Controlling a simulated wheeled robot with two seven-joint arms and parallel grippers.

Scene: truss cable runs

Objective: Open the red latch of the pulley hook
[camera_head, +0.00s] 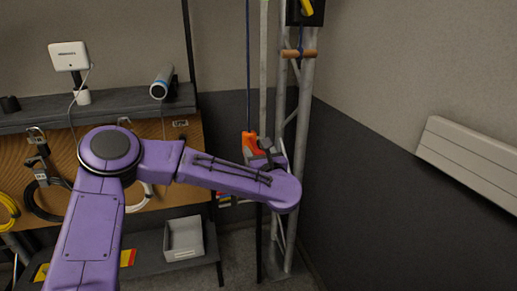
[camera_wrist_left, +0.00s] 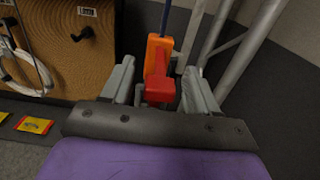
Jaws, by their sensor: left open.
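The pulley hook has an orange body (camera_head: 250,146) and hangs on a dark blue rope in front of the truss. In the left wrist view the orange body (camera_wrist_left: 157,50) is upright, with the red latch (camera_wrist_left: 159,91) below it. My left gripper (camera_wrist_left: 160,72) is open, with one grey finger on each side of the latch. I cannot tell whether either finger touches it, or whether the latch is open. In the head view my left gripper (camera_head: 268,150) is at the hook, and my purple forearm hides the hook's lower part. My right gripper is not in view.
The metal truss (camera_head: 302,125) stands just right of the hook. A pegboard (camera_head: 180,150) with hanging cables is at the left, under a dark shelf (camera_head: 125,103). A grey bin (camera_head: 184,238) sits low. A white wall panel (camera_head: 470,158) is at the right.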

